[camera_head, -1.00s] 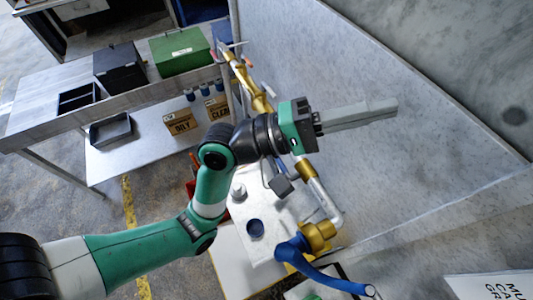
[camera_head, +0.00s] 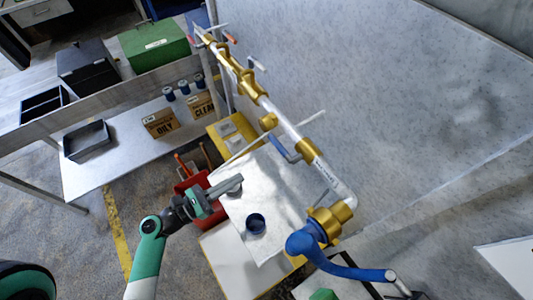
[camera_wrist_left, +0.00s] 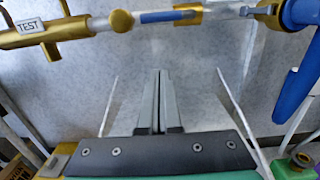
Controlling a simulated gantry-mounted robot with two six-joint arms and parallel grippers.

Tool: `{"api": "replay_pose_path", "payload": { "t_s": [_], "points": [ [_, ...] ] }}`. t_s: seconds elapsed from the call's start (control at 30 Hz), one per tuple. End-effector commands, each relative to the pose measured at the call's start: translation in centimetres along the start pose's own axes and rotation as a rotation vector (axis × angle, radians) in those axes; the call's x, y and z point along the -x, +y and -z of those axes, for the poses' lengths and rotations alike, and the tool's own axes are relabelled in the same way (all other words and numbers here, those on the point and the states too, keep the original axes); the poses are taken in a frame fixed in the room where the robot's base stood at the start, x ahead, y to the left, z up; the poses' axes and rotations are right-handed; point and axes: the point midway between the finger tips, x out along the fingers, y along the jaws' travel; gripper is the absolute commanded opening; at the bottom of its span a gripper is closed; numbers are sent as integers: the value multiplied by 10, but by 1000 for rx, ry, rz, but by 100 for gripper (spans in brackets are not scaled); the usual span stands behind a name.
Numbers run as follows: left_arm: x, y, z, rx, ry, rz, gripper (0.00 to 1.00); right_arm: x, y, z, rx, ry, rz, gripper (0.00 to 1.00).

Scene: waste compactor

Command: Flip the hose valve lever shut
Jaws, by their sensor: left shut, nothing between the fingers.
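A blue lever (camera_head: 280,147) sits beside the pipe near a brass fitting (camera_head: 307,151). In the left wrist view the blue lever (camera_wrist_left: 165,16) lies along the pipe, between a brass knob and a brass fitting. I cannot tell for sure that it is the hose valve's lever. A blue hose (camera_head: 340,267) hangs from a brass coupling (camera_head: 325,225) at the pipe's lower end; it also shows at right in the left wrist view (camera_wrist_left: 297,95). My left gripper (camera_head: 239,180) is shut and empty, apart from the pipe and lever, to their left. My right gripper is out of view.
Boxes (camera_head: 159,122) sit on the shelf at left. The grey wall (camera_head: 400,100) rises right of the pipe.

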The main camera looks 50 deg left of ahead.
Motion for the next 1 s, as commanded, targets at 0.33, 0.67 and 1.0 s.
{"api": "replay_pose_path", "payload": {
  "t_s": [0.33,0.67,1.0],
  "points": [
    [-34,-2,-1,-3,-2,10,0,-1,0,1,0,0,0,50],
    [-106,-2,-2,-4,-3,7,0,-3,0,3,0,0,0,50],
    [-110,-1,-40,-2,0,2,0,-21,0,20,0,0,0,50]
  ]
}}
